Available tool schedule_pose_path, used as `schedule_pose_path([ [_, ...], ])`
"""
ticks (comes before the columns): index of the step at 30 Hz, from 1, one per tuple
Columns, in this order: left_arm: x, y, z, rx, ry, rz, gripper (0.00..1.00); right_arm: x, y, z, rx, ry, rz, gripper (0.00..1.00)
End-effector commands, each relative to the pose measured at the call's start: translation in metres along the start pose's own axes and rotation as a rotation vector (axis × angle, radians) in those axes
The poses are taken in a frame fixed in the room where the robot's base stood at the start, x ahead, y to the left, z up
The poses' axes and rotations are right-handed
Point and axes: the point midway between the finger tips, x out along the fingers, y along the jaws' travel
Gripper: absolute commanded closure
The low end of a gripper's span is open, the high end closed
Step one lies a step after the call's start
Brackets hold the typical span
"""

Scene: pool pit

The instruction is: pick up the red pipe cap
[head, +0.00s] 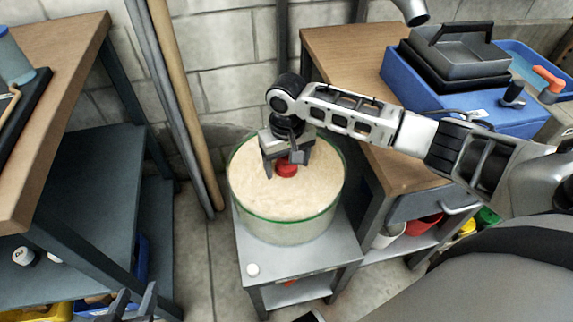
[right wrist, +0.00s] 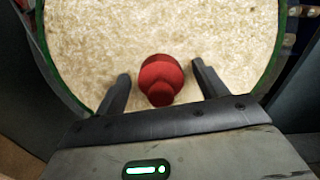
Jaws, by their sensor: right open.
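The red pipe cap (head: 287,170) rests on the pale, grainy surface in a round, green-rimmed tub (head: 290,232). In the right wrist view the cap (right wrist: 160,80) looks round and lies between the fingertips, with a gap on each side. My right gripper (head: 286,163) points down over the tub, open, its fingers either side of the cap; it hides part of the cap in the head view. My left gripper (head: 134,300) shows only its two dark fingers at the bottom edge, apart and empty, far from the tub.
The tub stands on a grey cart (head: 262,262) with a small white round thing (head: 253,270) on its top. A wooden bench (head: 335,48) with a blue toolbox (head: 440,103) is at right. Another wooden-topped bench (head: 62,60) is at left. Poles (head: 185,100) lean on the wall behind.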

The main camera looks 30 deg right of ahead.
Motion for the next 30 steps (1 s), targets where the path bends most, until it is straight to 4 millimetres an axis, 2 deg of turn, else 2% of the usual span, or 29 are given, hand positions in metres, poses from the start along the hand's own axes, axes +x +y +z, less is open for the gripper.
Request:
schedule_pose_path([
  [3,0.000,0.000,0.000,0.001,-0.001,0.001,0.64,0.000,0.000,0.000,0.000,0.000,0.000,0.28],
  [8,0.000,0.000,0.000,0.001,-0.002,0.001,0.64,-0.001,0.000,0.000,0.000,0.000,-0.001,0.73],
  [9,0.000,0.000,0.000,0.001,-0.002,0.001,0.64,-0.001,0.000,0.000,0.000,0.000,-0.001,0.76],
  [11,0.000,0.000,0.000,0.001,-0.002,0.001,0.64,-0.001,0.000,0.000,0.000,0.000,-0.001,0.76],
  [12,0.000,0.000,0.000,0.001,-0.002,0.001,0.64,-0.001,0.000,0.000,0.000,0.000,-0.001,0.80],
  [22,0.001,0.000,-0.003,0.003,0.004,0.000,0.64,-0.007,-0.001,0.000,0.000,0.001,-0.001,0.80],
  [26,0.000,0.000,-0.006,0.002,0.003,0.000,0.64,-0.020,-0.001,-0.001,0.000,0.002,-0.002,0.80],
  [29,-0.002,0.000,-0.009,0.001,0.001,0.000,0.64,-0.037,-0.001,-0.001,0.000,0.002,-0.003,0.80],
  [30,-0.003,0.001,-0.012,0.001,0.000,0.000,0.64,-0.043,-0.001,0.007,-0.003,0.000,-0.003,0.80],
])
